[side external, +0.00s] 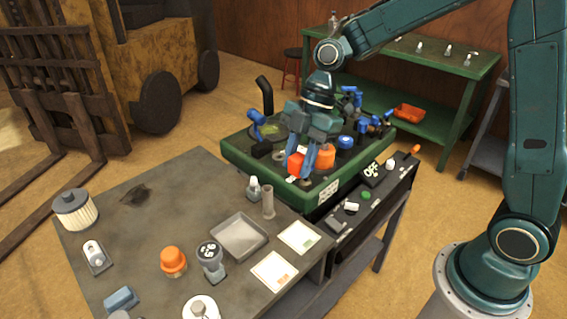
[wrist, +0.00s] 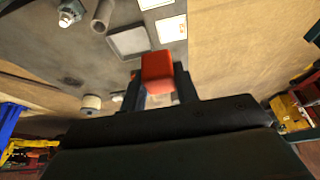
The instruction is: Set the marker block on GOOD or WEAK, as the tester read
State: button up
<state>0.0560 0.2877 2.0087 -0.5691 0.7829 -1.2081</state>
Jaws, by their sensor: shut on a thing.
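My gripper (side external: 308,162) is shut on an orange-red block (side external: 297,164), held over the green-edged mower deck, near its front edge. In the wrist view the block (wrist: 157,72) sits between the two fingers. Two pale cards lie on the grey bench to the right of the tray: one card (side external: 300,237) farther back and one card (side external: 274,272) nearer, with an orange patch. The words on them are too small to read. A device with a dark round face (side external: 210,250) stands on the bench; I cannot tell whether it is the tester, and no reading is legible.
A shallow grey tray (side external: 239,237) and an upright grey tube (side external: 268,202) stand beside the cards. An orange-capped jar (side external: 173,262) and a white filter (side external: 75,210) are also on the bench.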

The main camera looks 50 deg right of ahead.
jog(key=shift+s+d, duration=0.2)
send_over(294, 239)
jog(key=d, duration=0.1)
jog(key=f, duration=1.6)
jog(key=shift+d+f, duration=0.15)
jog(key=shift+d, duration=0.05)
jog(key=shift+f, duration=1.9)
jog(key=shift+f, duration=0.15)
jog(key=o, duration=1)
jog(key=shift+c, duration=0.2)
